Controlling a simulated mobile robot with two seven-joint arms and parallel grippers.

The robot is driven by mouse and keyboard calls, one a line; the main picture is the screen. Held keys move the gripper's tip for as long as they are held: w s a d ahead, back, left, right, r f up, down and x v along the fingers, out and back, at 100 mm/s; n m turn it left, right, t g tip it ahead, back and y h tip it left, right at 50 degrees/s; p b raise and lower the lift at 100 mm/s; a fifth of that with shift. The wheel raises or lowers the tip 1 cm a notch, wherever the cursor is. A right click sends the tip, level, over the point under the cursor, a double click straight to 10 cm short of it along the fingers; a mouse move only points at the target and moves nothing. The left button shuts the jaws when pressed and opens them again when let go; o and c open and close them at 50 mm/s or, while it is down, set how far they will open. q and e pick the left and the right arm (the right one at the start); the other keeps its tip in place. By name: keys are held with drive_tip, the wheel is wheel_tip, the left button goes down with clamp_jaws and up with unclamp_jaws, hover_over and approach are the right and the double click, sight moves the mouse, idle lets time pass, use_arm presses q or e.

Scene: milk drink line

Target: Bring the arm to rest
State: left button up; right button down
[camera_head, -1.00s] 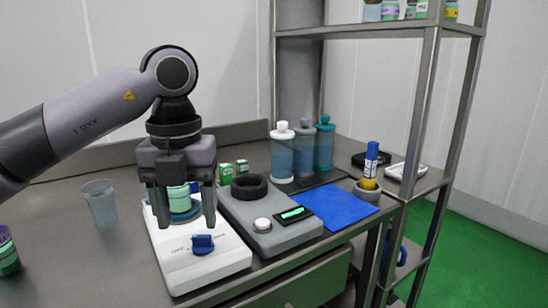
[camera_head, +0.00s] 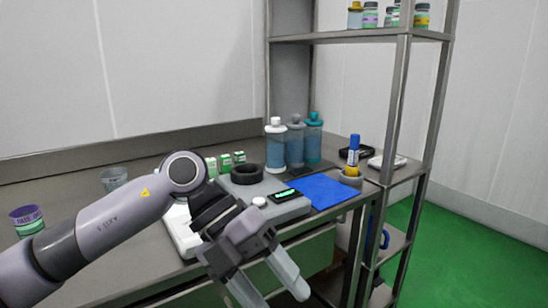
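My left arm comes in from the left, and its gripper (camera_head: 276,297) hangs low in front of the table's front edge, tilted down to the right. Its two fingers are apart, with nothing seen between them; one fingertip lies near the bottom picture edge. My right gripper is not in view. The white device (camera_head: 184,238) on the table (camera_head: 75,210) is mostly hidden behind my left arm. The green-and-white jar that stood on it earlier cannot be seen now.
A grey scale (camera_head: 268,205) with a black ring (camera_head: 246,174) stands behind the gripper. A blue mat (camera_head: 322,191), several bottles (camera_head: 275,147), a glue-like stick (camera_head: 353,156) and a metal shelf (camera_head: 392,125) are to the right. A cup (camera_head: 113,178) and purple-lidded jar (camera_head: 27,218) stand left.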

use_arm(q)
drive_tip(key=s+d+r+n+g+h, duration=0.25)
drive_tip(key=d+h, duration=0.35)
drive_tip(key=h, duration=0.5)
drive_tip(key=w+a+f+n+t+y, duration=0.4)
drive_tip(key=a+f+n+t, duration=0.3)
drive_tip(key=n+t, duration=0.65)
drive_tip(key=w+a+f+n+t+y, duration=0.3)
drive_tip(key=a+f+n+t, duration=0.35)
drive_tip(key=n+t, duration=0.65)
drive_tip(key=s+a+f+n+g+y, duration=0.25)
drive_tip(key=s+a+f, duration=0.2)
drive_tip(key=f, duration=0.35)
drive_tip(key=s+a+f+n+g+y, duration=0.2)
drive_tip(key=s+a+f+g+y, duration=0.15)
drive_tip(key=s+f, duration=0.3)
drive_tip(key=s+a+f+n+g+y, duration=0.3)
drive_tip(key=s+a+f+g, duration=0.1)
drive_tip(key=f, duration=0.4)
wheel_tip(320, 180, up, 12)
drive_tip(key=p, duration=1.4)
drive_tip(key=shift+s+a+t+y, duration=0.2)
drive_tip(key=shift+a+t+y, duration=0.1)
drive_tip(key=shift+t, duration=0.1)
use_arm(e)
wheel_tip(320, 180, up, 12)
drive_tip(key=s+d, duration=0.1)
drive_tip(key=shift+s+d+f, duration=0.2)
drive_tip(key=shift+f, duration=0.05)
